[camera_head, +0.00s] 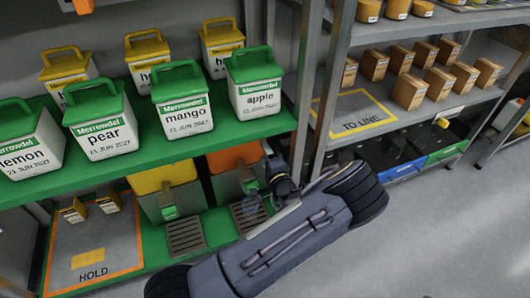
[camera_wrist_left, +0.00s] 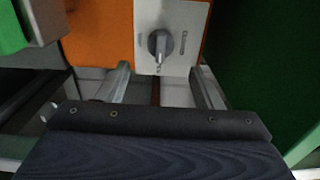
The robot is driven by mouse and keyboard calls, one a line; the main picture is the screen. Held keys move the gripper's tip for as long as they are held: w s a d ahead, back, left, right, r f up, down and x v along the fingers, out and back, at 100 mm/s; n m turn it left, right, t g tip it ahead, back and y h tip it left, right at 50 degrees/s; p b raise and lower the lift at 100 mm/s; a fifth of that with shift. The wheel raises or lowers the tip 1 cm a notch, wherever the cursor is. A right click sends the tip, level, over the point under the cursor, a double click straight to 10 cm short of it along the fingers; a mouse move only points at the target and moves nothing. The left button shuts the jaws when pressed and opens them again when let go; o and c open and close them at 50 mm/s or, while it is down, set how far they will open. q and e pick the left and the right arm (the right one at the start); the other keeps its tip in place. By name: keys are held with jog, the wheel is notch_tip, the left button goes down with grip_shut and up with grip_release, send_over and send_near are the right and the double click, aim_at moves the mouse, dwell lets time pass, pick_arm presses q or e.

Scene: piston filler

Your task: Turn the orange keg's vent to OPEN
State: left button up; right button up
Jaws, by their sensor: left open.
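The orange keg (camera_head: 236,157) stands on the lower green shelf in the head view, partly hidden by my left arm. In the left wrist view the orange keg (camera_wrist_left: 95,30) carries a pale metal plate (camera_wrist_left: 180,15) with a grey vent knob (camera_wrist_left: 159,44). The knob's narrow end points down in that picture. Small lettering beside it is too blurred to read. My left gripper (camera_wrist_left: 160,72) is open, its fingers apart on either side below the knob, with nothing between them. In the head view my left gripper (camera_head: 272,168) is beside the keg's front.
A yellow keg (camera_head: 163,178) stands left of the orange one, with drain grates (camera_head: 186,236) in front. Above, the green shelf (camera_head: 190,150) holds several labelled tubs. A HOLD mat (camera_head: 95,272) lies at lower left. Grey floor (camera_head: 450,230) is clear at right.

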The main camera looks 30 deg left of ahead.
pick_arm(q)
jog(key=s+d+r+n+g+h, duration=0.4)
jog(key=s+d+r+n+h, duration=0.6)
jog(key=h, duration=0.7)
jog(key=s+r+g, duration=0.1)
jog(key=s+r, duration=0.3)
jog(key=s, duration=0.7)
jog(key=s+r+g, duration=0.1)
jog(key=s+r, duration=0.2)
jog(key=s, duration=0.8)
notch_tip(320, 180, up, 24)
jog(key=p, duration=2.3)
jog(key=shift+s+d+f+h+p, duration=0.15)
jog(key=shift+s+h+p, duration=0.05)
jog(key=shift+h+p, duration=0.15)
